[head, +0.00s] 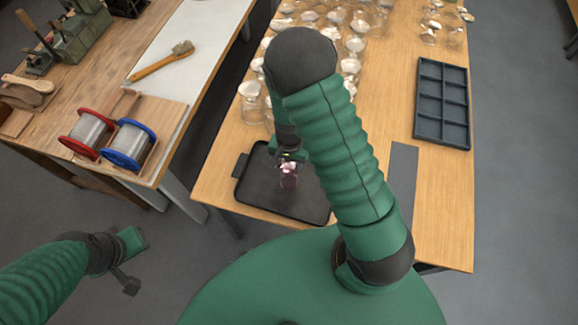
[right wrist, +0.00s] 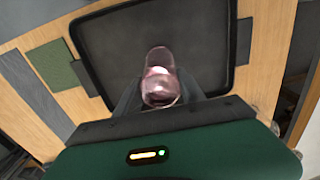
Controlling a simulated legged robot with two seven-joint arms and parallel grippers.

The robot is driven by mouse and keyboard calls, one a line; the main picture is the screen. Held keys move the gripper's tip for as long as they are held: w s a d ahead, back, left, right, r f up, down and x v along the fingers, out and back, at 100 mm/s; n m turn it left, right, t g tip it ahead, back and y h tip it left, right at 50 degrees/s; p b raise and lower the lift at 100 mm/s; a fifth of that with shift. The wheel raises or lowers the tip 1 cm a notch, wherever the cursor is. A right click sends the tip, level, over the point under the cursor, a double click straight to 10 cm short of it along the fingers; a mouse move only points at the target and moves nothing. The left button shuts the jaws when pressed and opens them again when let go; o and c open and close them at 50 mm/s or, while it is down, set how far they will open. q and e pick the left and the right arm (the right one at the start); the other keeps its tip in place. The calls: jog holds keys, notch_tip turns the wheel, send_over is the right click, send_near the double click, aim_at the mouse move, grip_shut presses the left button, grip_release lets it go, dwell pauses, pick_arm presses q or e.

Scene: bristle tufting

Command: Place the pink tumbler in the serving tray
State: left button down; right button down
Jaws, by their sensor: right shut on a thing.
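The pink tumbler (head: 289,181) is a small clear pink glass. My right gripper (head: 288,166) is shut on it and holds it over the black serving tray (head: 258,196) in the head view. In the right wrist view the tumbler (right wrist: 160,80) stands out between the fingers, with the tray floor (right wrist: 110,50) behind it. I cannot tell whether its base touches the tray. My right arm hides part of the tray's right side. My left gripper (head: 130,286) hangs low at the left, away from the tables; its finger opening is not clear.
Many glass jars with white contents (head: 355,45) crowd the table behind the tray. A dark compartment tray (head: 442,103) lies at the right, beside a grey strip (head: 402,175).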

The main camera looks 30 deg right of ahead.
jog(key=c, duration=0.7)
grip_release()
jog(key=shift+r, duration=0.1)
jog(key=shift+r, duration=0.35)
notch_tip(320, 180, up, 11)
jog(key=s+a+r+n+t, duration=0.3)
jog(key=s+a+r+n, duration=0.25)
jog(key=n, duration=0.45)
jog(key=b+x, duration=0.3)
jog(key=x, duration=0.1)
jog(key=shift+s+d+f+b, duration=0.1)
jog(key=shift+s+b, duration=0.25)
jog(key=shift+s, duration=0.05)
